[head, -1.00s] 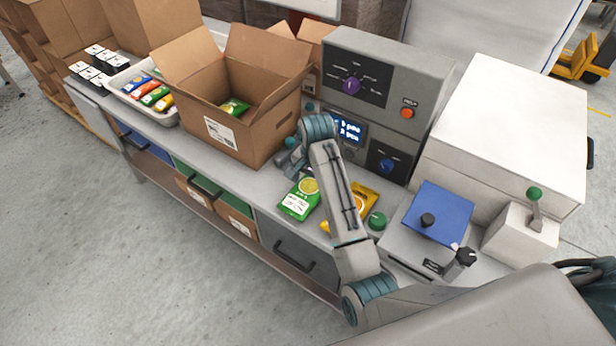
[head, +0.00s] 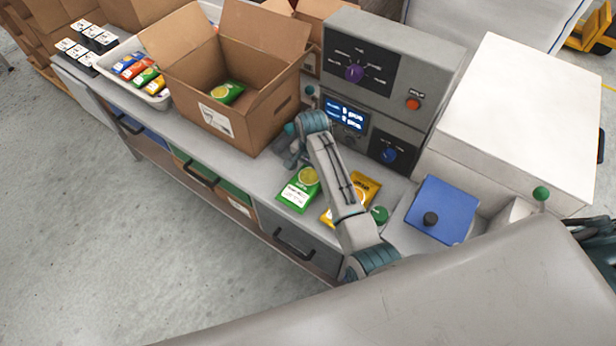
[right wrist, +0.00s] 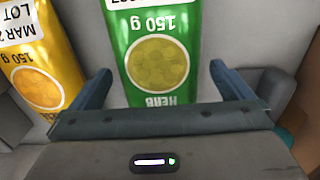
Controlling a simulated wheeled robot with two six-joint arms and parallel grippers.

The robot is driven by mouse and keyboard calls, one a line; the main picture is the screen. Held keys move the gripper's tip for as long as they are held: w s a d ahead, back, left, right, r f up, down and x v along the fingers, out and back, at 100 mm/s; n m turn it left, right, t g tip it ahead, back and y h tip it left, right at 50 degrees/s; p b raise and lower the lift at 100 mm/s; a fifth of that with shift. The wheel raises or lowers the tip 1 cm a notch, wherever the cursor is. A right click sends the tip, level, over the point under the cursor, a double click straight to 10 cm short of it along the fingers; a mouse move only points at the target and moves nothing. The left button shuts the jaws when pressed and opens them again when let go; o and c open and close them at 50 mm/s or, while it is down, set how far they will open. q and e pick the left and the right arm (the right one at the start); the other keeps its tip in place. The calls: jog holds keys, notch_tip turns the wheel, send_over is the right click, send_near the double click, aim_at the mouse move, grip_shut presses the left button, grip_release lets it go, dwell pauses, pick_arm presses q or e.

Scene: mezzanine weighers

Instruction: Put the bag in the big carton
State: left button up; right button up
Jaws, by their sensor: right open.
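The big carton (head: 262,126) stands open on the bench, with a green bag (head: 227,92) inside it. Another green bag (head: 299,188) lies on the bench in front of the carton, and a yellow bag (head: 362,190) lies to its right, partly behind my arm. My right gripper (head: 290,160) is just beyond the green bag on the bench; its fingers are small and partly hidden in the head view. In the right wrist view its open fingers (right wrist: 165,88) are on either side of the green bag (right wrist: 158,60), with the yellow bag (right wrist: 38,75) outside the left finger. My left gripper is not in view.
A grey control panel (head: 340,62) with knobs stands behind the bags. A white tray (head: 118,50) of small bags is left of the carton. A blue plate (head: 441,205) and a large white box (head: 520,115) are at the right.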

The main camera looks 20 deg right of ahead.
jog(key=shift+s+f, duration=0.1)
jog(key=shift+f, duration=0.95)
jog(key=shift+c, duration=1.3)
jog(key=c, duration=0.6)
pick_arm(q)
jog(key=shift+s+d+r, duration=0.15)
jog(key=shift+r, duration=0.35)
pick_arm(e)
jog(key=shift+c, duration=0.5)
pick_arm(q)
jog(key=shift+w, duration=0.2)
pick_arm(e)
jog(key=shift+r, duration=0.1)
